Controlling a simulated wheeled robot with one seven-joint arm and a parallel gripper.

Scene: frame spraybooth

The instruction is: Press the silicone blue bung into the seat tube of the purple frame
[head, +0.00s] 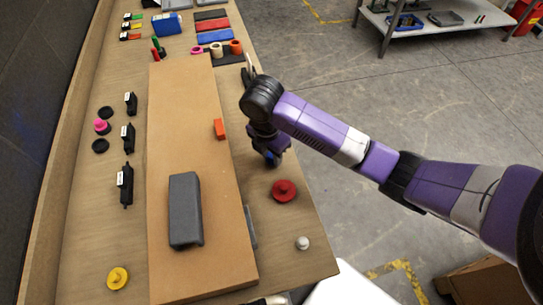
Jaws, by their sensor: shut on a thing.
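My gripper (269,152) points down over the right part of the bench, just right of the long brown board. It is shut on a small blue thing, which I take for the blue bung (273,158); the wrist hides most of it. I cannot tell whether the bung touches the bench. I cannot make out a purple frame or a seat tube in this view; the purple links here are my own arm.
A red disc-shaped plug (284,191) and a small white knob (302,243) lie near the bench's right edge. A yellow plug (118,278) lies front left.

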